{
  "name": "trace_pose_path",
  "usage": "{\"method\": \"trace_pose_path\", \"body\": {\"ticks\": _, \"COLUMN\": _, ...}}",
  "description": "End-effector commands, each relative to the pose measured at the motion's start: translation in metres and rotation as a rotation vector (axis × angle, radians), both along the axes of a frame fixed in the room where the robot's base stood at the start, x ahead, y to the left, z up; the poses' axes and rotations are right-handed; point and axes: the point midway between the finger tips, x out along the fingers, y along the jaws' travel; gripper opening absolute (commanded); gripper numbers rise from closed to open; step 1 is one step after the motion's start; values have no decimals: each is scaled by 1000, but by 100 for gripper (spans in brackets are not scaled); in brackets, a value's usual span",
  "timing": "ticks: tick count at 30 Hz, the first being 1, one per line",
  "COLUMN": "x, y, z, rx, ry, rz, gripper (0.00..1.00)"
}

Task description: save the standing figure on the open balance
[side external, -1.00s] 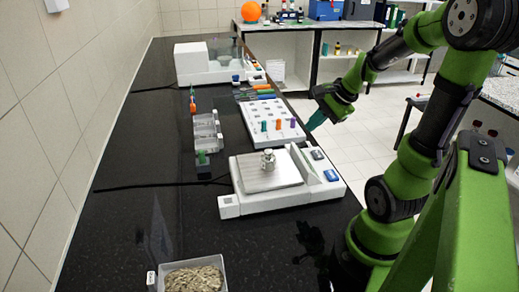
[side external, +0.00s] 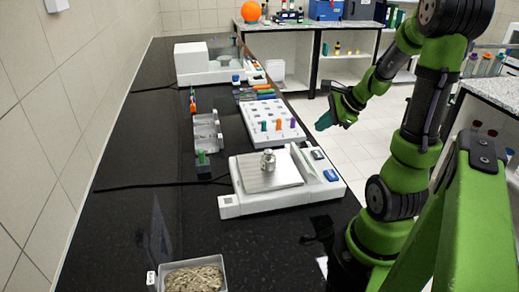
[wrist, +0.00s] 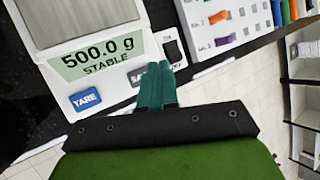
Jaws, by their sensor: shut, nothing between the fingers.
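The open balance (side external: 235,203) stands on the black bench with a metal weight (side external: 268,160) on its steel pan. In the wrist view the balance's display (wrist: 97,50) reads 500.0 g and STABLE. A blue TARE key (wrist: 85,101) sits below it. A second, dark key (wrist: 138,77) is partly hidden by my fingers, so its label cannot be read fully. A black on/off switch (wrist: 172,50) is beside it. My gripper (side external: 322,122) has teal fingers shut together and empty, off the bench's right edge. In the wrist view the fingertips (wrist: 157,68) overlap the balance's front edge.
A white rack (side external: 262,108) with coloured pegs lies behind the balance. A clear divided tray (side external: 207,133) is to its left. A box of gravel (side external: 194,262) is at the front. An enclosed balance (side external: 205,65) stands farther back. The bench's left side is mostly clear.

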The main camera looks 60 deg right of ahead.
Motion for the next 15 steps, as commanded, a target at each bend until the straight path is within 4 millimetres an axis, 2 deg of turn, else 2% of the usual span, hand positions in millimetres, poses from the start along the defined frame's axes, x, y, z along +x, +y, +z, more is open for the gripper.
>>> {"method": "trace_pose_path", "body": {"ticks": 3, "x": -1, "y": 1, "z": -20, "rx": 6, "ry": 3, "rz": -1, "gripper": 0}}
{"method": "trace_pose_path", "body": {"ticks": 9, "x": 0, "y": 1, "z": -46, "rx": 6, "ry": 3, "rz": -1, "gripper": 0}}
{"method": "trace_pose_path", "body": {"ticks": 15, "x": 0, "y": 0, "z": -61, "rx": 1, "ry": 2, "rz": 0, "gripper": 0}}
